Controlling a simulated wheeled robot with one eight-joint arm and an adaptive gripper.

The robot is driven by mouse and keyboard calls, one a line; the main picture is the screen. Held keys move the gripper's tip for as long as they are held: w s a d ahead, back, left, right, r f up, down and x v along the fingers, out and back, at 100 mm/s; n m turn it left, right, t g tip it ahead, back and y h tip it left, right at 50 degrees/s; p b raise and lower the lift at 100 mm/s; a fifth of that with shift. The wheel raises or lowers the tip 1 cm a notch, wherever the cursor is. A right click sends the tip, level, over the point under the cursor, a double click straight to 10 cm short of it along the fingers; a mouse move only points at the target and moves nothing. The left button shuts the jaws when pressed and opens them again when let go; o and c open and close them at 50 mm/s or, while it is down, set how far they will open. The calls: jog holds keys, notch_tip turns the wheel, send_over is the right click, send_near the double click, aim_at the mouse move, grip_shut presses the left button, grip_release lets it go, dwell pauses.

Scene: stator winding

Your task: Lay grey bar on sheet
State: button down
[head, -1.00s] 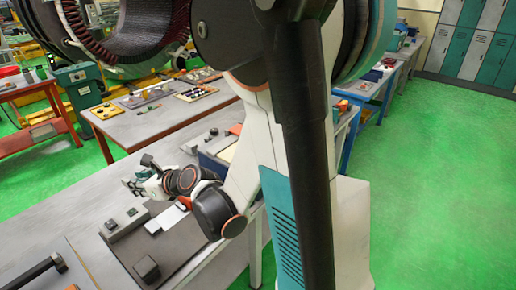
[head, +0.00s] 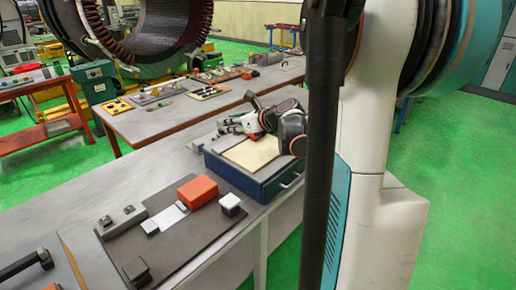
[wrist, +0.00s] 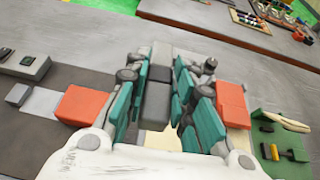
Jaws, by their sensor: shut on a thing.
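My gripper (wrist: 158,98) has teal finger pads shut on a grey bar (wrist: 156,104), which lies lengthwise between them in the wrist view. In the head view my gripper (head: 238,122) is over the far side of a cream sheet (head: 252,152). The sheet lies on top of a blue-fronted box on the bench. A strip of the sheet (wrist: 165,142) shows below the bar in the wrist view, partly hidden by the fingers. I cannot tell whether the bar touches the sheet.
An orange block (head: 198,192) and a white-topped block (head: 231,204) stand on a dark plate (head: 178,240) in front of the box. Another orange block (wrist: 232,102) is right of my fingers, near a green tool tray (wrist: 282,138). Bare bench (head: 105,190) lies left.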

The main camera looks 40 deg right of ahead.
notch_tip(320, 180, up, 6)
send_over(258, 160)
jog(key=shift+m+h, duration=0.3)
notch_tip(258, 160, down, 20)
jog(key=b, duration=0.6)
jog(key=shift+w+d+b, duration=0.1)
jog(key=shift+d+b, duration=0.05)
jog(key=shift+b, duration=0.25)
jog(key=shift+r, duration=0.15)
jog(key=c, duration=1.4)
grip_release()
jog(key=shift+o, duration=0.2)
